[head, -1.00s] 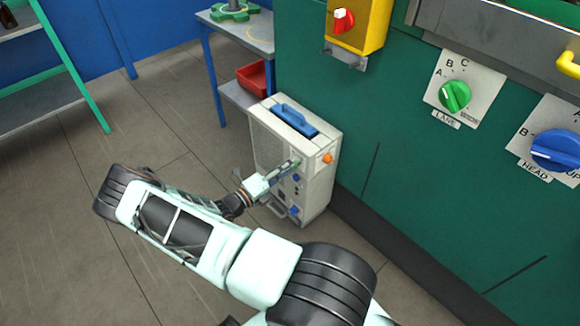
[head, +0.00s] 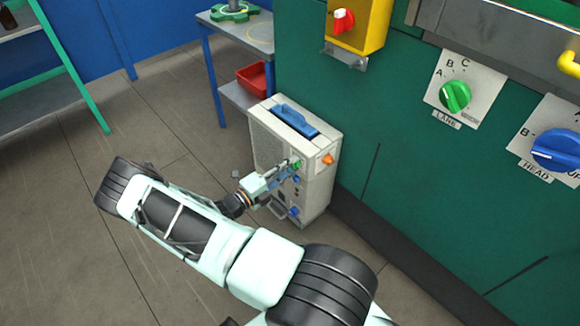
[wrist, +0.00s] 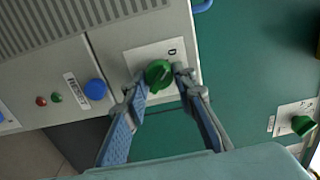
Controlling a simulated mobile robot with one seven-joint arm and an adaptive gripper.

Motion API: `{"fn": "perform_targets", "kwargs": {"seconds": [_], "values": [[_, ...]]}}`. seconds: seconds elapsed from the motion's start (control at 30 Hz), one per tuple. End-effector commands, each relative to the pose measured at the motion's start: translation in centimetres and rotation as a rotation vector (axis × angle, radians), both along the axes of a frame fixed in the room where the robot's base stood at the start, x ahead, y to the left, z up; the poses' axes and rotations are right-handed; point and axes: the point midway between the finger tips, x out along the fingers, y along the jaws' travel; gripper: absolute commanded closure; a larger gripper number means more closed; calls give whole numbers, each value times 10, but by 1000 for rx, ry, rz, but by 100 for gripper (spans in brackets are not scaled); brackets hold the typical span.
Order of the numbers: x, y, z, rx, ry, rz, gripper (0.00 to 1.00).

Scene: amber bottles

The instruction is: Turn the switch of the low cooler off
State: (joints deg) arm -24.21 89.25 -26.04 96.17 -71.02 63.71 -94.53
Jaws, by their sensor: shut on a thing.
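The low cooler (head: 318,190) is a pale grey box with a blue top handle (head: 296,121), standing on the floor against the green cabinet. Its green switch knob (wrist: 158,75) sits on a white plate on the cooler's face, with a mark beside it; only a little of the knob shows in the head view. My gripper (wrist: 158,78) has its two fingertips closed on either side of this knob. In the head view, my gripper (head: 292,166) reaches the cooler from the left.
A blue knob (wrist: 95,89) and small red (wrist: 41,101) and green lamps are beside the switch. An orange knob (head: 328,158) is on the cooler's right side. The green cabinet (head: 400,190) carries other dials. A table with a red bin (head: 252,79) stands behind.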

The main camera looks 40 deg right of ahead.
Motion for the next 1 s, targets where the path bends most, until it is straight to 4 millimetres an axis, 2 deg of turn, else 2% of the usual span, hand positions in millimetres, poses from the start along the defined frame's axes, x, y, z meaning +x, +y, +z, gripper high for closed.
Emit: {"fn": "perform_targets", "kwargs": {"seconds": [0.07, 0.1, 0.27, 0.53, 0.67, 1.0], "values": [[0, 1, -1, 2, 2, 1, 99], [0, 1, -1, 2, 2, 1, 74], [0, 1, -1, 2, 1, 1, 58], [0, 1, 0, 1, 0, 1, 58], [0, 11, -1, 2, -1, 2, 58], [-5, 80, -1, 3, -1, 4, 58]]}}
